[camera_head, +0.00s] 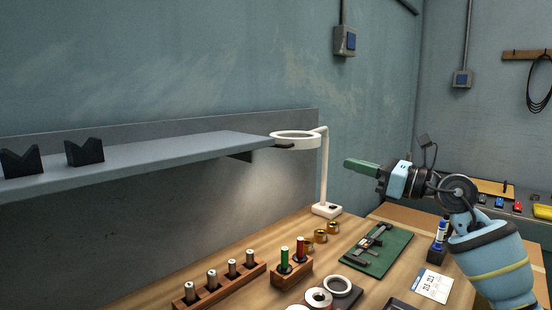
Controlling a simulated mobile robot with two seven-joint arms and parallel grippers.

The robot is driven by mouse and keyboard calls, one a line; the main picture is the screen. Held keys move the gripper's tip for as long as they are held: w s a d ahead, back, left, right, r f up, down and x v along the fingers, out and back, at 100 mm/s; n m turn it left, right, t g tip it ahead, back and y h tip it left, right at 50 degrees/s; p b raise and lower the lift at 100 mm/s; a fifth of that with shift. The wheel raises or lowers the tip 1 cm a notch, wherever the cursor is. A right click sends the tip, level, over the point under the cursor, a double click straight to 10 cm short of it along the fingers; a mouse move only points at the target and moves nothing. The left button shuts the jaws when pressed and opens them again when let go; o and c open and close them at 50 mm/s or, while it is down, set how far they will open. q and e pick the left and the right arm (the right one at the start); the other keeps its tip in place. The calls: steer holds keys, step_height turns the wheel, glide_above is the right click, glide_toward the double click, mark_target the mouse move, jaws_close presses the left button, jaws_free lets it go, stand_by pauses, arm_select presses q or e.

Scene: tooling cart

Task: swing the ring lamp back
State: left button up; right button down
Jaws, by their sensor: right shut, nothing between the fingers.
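The ring lamp (324,170) is white and stands on the wooden bench near the back panel. Its ring head (296,134) points left from the top of the upright post, close to the end of the grey shelf. Its white base (326,210) sits on the bench. My right gripper (348,163) is shut and empty, its green fingers pointing left, in the air just right of the lamp's post in the picture. I cannot tell the depth gap between them. My left gripper is not in view.
A grey shelf (150,164) with two black V-blocks (84,152) runs along the left. On the wooden bench (225,276) are wooden holders with cylinders, brass pieces, a white ring (337,286) and a green mat (386,254) with a caliper-like tool. Air above the mat is open.

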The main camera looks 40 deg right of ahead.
steer(key=shift+d, duration=0.15)
steer(key=p, duration=0.4)
glide_toward(292, 146)
steer(key=x, duration=0.5)
steer(key=shift+w+r, duration=0.1)
steer(key=shift+w, duration=0.2)
steer(key=shift+w+a, duration=0.25)
steer(key=shift+w, duration=0.35)
